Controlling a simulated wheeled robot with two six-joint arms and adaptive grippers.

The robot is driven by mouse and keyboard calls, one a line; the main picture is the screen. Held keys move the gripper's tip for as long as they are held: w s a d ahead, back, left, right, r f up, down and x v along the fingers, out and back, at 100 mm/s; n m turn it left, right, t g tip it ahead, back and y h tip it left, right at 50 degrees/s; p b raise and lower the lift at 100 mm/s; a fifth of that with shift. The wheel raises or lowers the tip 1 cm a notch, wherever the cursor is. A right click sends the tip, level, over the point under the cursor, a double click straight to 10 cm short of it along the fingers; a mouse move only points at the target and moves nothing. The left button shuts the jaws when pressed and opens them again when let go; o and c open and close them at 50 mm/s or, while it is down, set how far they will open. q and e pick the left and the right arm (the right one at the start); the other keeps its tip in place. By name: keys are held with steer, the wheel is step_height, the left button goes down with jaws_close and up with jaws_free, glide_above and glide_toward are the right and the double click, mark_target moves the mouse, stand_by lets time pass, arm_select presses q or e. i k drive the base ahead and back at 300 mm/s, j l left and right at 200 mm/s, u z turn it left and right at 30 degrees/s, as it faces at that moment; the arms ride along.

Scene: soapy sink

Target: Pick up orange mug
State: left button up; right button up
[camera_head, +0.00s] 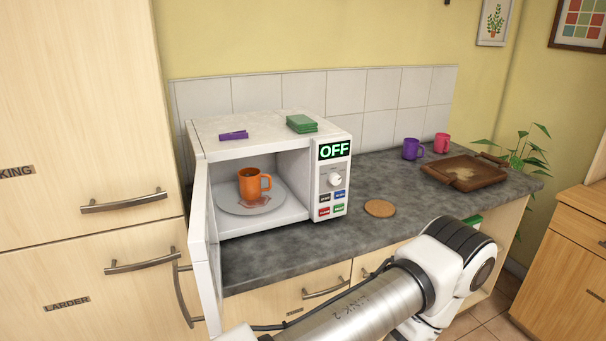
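The orange mug (252,186) stands upright inside the open microwave (262,143). It sits on the round plate (233,208), with its handle toward the right. A reddish-brown stain or patch shows on the plate in front of the mug. One of my arms (375,300) crosses the lower part of the head view, well away from the mug. Neither of my grippers is in view.
The microwave door (207,255) hangs open on the left. On the microwave lie a purple item (233,135) and green items (301,123). A round coaster (380,208), purple mug (412,149), pink mug (441,143) and brown tray (464,174) are on the grey counter (290,258).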

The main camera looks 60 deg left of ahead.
mark_target(249, 179)
steer(key=i+l+u, duration=0.1)
steer(key=i+u, duration=0.3)
steer(key=i+l+u, duration=0.2)
steer(key=i+u, duration=0.25)
steer(key=i+l+u, duration=0.85)
steer(key=k, duration=0.1)
